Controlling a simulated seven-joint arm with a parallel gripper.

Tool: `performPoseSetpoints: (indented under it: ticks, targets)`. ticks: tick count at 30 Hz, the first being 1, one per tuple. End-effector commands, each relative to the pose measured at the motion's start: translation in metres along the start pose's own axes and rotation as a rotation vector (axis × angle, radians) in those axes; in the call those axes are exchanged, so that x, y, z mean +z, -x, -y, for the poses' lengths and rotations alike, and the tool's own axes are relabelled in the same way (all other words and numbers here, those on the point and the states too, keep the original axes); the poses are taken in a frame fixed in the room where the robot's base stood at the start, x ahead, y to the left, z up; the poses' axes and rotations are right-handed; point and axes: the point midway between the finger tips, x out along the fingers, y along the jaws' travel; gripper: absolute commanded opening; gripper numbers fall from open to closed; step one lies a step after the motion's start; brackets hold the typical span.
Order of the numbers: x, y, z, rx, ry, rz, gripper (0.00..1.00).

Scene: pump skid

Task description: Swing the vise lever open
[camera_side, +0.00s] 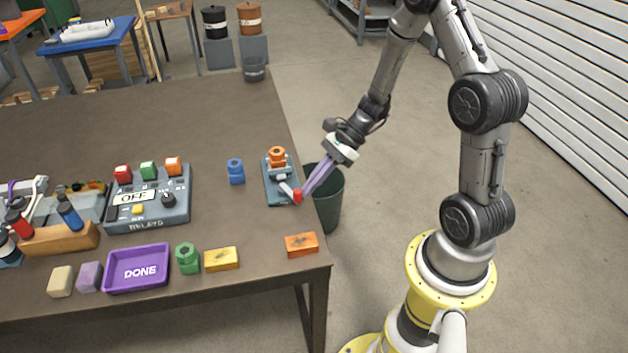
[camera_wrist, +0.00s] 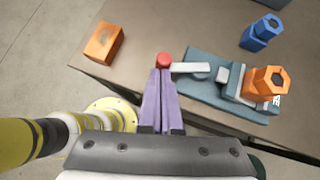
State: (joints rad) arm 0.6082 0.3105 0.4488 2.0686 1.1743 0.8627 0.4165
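The vise (camera_side: 281,190) is a blue-grey block near the table's right edge, and it also shows in the wrist view (camera_wrist: 207,93). An orange hexagonal piece (camera_side: 277,154) sits at its far end. Its pale lever (camera_wrist: 190,68) points out to the left in the wrist view and ends in a red knob (camera_wrist: 164,59), which also shows in the side view (camera_side: 297,196). My gripper (camera_side: 305,190) has long purple fingers, side by side and almost together, with their tips right at the knob. In the wrist view the fingers (camera_wrist: 160,72) look shut; I cannot tell whether they pinch the knob.
A blue hexagonal piece (camera_side: 236,171) stands left of the vise. An orange block (camera_side: 301,245) lies at the table's front right corner. A relay box (camera_side: 150,197) and a purple DONE tray (camera_side: 137,268) are further left. A dark bin (camera_side: 329,195) stands beyond the table edge.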

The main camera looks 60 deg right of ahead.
Motion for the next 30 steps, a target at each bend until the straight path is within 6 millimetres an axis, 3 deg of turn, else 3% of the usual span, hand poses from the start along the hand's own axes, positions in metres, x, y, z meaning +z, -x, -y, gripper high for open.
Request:
performPoseSetpoints:
  ticks: [16,30]
  targets:
    - [0.028,-0.027,-0.015,-0.136,-0.136,0.000,0.00]
    - [0.046,-0.046,-0.011,-0.185,-0.184,-0.001,0.00]
